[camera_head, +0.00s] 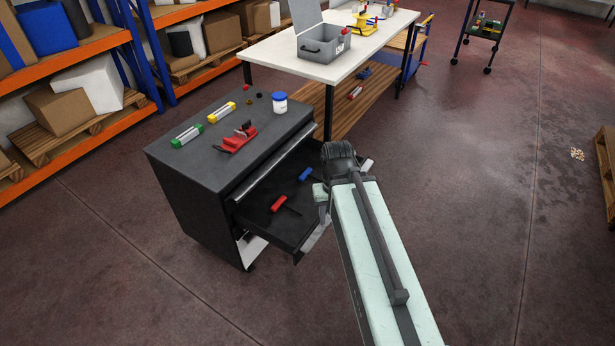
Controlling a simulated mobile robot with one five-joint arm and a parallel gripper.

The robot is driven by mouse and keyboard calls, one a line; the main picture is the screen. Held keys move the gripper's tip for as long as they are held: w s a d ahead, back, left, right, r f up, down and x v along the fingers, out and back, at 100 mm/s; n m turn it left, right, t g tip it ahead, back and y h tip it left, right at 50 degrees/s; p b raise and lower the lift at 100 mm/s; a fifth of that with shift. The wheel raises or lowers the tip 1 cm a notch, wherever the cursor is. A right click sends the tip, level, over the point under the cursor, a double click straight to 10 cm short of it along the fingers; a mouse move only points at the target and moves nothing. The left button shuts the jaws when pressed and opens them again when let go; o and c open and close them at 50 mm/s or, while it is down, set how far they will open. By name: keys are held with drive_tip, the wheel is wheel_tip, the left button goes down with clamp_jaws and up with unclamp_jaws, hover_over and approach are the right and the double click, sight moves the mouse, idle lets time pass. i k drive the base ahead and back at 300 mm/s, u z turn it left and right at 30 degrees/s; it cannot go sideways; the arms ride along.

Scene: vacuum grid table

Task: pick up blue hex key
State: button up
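The blue hex key (305,174) has a blue handle and lies in the open drawer (262,211) of a dark tool cabinet, toward the back right of the drawer. A similar tool with a red handle (279,203) lies nearer the middle of the drawer. My arm reaches in from the lower right, and my gripper (321,203) is at the drawer's right side, just right of and below the blue hex key. They look apart in this view. My gripper's fingers are small and partly hidden, so their opening is unclear.
The cabinet top (185,158) holds a red tool (238,138), green and yellow items and a white jar (280,103). A white-topped workbench (285,62) with a grey toolbox (322,45) stands behind. Shelves with boxes are at the left.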

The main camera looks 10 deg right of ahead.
sight(306, 174)
drive_tip(key=u, duration=3.45)
drive_tip(key=k, duration=0.95)
drive_tip(key=z, duration=1.8)
drive_tip(key=i, duration=1)
drive_tip(key=z, duration=0.05)
